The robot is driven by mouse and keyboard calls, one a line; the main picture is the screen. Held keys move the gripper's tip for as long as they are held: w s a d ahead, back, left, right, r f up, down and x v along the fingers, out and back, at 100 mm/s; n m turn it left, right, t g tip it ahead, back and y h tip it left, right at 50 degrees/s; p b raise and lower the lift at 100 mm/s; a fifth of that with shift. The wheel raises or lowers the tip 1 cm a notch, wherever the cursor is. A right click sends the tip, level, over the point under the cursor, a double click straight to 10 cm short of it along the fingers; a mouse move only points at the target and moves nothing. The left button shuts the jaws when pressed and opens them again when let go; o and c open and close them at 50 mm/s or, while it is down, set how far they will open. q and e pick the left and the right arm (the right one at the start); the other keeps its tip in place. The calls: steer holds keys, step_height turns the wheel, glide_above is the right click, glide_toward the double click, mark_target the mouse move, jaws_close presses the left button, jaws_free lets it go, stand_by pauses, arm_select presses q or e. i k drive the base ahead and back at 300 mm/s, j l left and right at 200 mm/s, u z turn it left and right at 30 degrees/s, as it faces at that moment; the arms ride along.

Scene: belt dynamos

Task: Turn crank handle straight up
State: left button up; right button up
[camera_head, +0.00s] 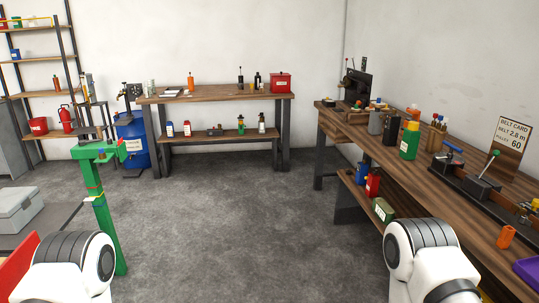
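I cannot tell for certain which part is the crank handle. A green post stand (107,215) at the left carries metal parts on its top plate, with a small red and white piece at its right end. On the right bench, a dark device has a lever with a blue handle (452,148). Beside it, a dark box has a rod with a green knob (495,154), leaning up to the right. Only white links of my two arms show at the bottom left and bottom right. Neither gripper is in view.
The right bench (455,222) holds bottles, tools, an orange cup (506,237) and a belt card sign (513,134). A back bench (215,93) carries a red box (281,82). A blue drum (134,140) stands behind the green stand. The middle floor is clear.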

mark_target(346, 82)
steer(key=i, duration=3.4)
